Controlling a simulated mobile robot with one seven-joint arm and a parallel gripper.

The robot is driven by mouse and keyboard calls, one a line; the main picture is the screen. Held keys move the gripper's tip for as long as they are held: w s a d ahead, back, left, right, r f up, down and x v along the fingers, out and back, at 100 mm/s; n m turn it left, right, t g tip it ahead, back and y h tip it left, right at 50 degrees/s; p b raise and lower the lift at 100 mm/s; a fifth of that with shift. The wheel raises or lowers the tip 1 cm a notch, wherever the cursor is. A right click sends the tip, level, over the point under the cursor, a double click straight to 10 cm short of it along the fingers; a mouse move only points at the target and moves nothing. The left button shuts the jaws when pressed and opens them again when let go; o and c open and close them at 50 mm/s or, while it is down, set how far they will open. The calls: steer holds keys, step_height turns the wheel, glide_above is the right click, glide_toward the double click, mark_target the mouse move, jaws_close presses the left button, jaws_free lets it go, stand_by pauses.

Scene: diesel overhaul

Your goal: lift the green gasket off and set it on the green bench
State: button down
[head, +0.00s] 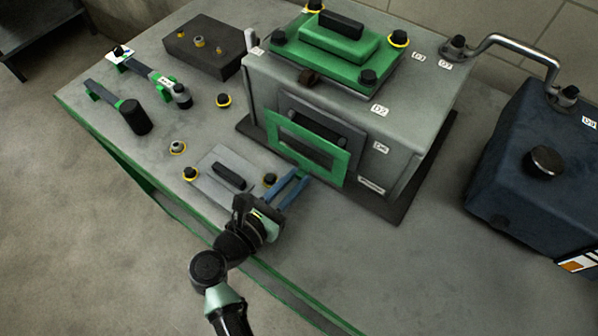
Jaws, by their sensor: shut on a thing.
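The green gasket (343,166) is a flat rectangular ring at the front face of the grey engine block (420,110). It stands upright, around a dark opening. I cannot tell whether it touches the face or is a little clear of it. My gripper (300,177), with blue fingers, reaches from the front and is shut on the gasket's lower edge. The fingers hide a small part of that edge. The green bench (150,180) has a grey top and green edges, and carries the block.
A grey cover plate (210,186) with a black handle lies left of my gripper. Yellow-ringed fasteners (223,100), a black-headed tool (136,118) and a dark block (197,62) lie further left. A dark blue box (515,165) stands right. The bench's front right is clear.

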steer(key=shift+s+a, duration=0.3)
steer(key=shift+s, duration=0.1)
steer(key=f+v, duration=0.2)
steer(key=v, duration=1.1)
steer(key=shift+s+a+f, duration=0.25)
steer(key=shift+s+a, duration=0.15)
steer(key=shift+s, duration=0.1)
steer(key=shift+f, duration=0.1)
